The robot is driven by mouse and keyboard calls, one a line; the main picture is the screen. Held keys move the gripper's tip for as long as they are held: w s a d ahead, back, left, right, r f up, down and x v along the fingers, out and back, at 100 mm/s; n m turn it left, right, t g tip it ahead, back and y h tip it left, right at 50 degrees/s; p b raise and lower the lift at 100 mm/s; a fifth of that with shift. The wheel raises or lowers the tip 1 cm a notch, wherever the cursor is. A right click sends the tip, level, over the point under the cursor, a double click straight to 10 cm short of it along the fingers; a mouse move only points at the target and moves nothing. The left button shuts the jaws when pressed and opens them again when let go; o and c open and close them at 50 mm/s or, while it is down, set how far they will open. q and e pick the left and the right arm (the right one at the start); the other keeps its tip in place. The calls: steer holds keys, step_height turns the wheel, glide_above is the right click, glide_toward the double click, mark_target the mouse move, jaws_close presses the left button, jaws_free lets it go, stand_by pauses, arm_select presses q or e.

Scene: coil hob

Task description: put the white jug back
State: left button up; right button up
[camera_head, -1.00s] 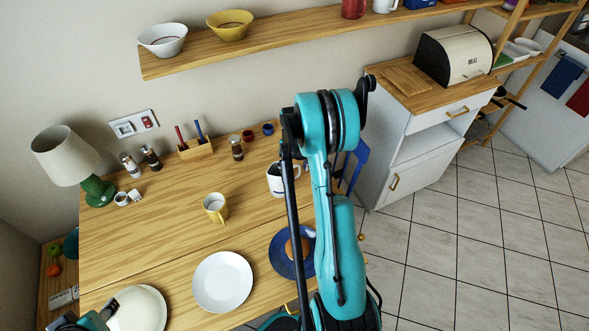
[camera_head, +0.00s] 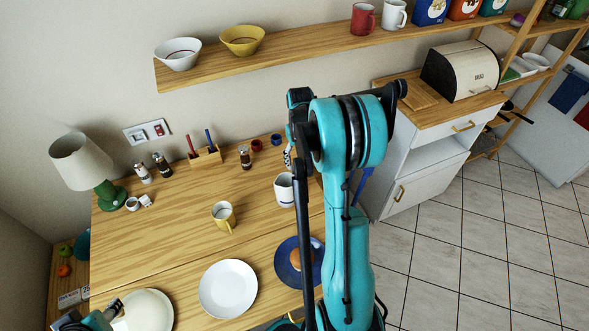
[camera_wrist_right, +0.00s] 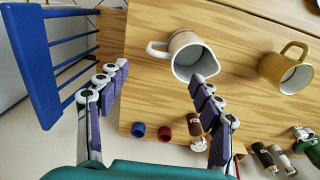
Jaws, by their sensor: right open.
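The white jug (camera_head: 284,190) stands upright on the wooden table, partly hidden by my right arm in the head view. In the right wrist view the jug (camera_wrist_right: 188,58) shows from above, with its handle towards the left. My right gripper (camera_wrist_right: 160,72) is open, its fingers spread on the near side of the jug, with nothing between them. In the head view the right fingers (camera_head: 288,156) show only in part, just behind the jug. My left gripper (camera_head: 113,309) is partly in view by the cream plate at lower left; its jaws are unclear.
A yellow mug (camera_head: 223,215), a white plate (camera_head: 228,288) and a blue plate (camera_head: 290,262) are near the jug. Shakers, small red and blue cups and a pen holder (camera_head: 206,156) line the table's back. A blue chair (camera_wrist_right: 40,60) stands beside the table.

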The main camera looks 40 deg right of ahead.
steer(key=a+r+n+t, duration=0.1)
steer(key=a+r+t, duration=0.1)
steer(key=a+r, duration=0.65)
steer(key=s+a+r+n+t, duration=0.1)
steer(key=s+a+r+t, duration=0.1)
steer(key=s+a, duration=0.4)
steer(key=s+a+r+n+t, duration=0.1)
steer(key=s+a, duration=0.6)
steer(key=a, duration=0.8)
steer(key=shift+s+a+r+n+t, duration=0.15)
steer(key=shift+s+r+n+t, duration=0.15)
steer(key=shift+r+t, duration=0.7)
steer(key=shift+f, duration=0.25)
step_height(320, 180, down, 5)
steer(key=b, duration=0.4)
steer(key=shift+r+b, duration=0.15)
steer(key=shift+b, duration=0.25)
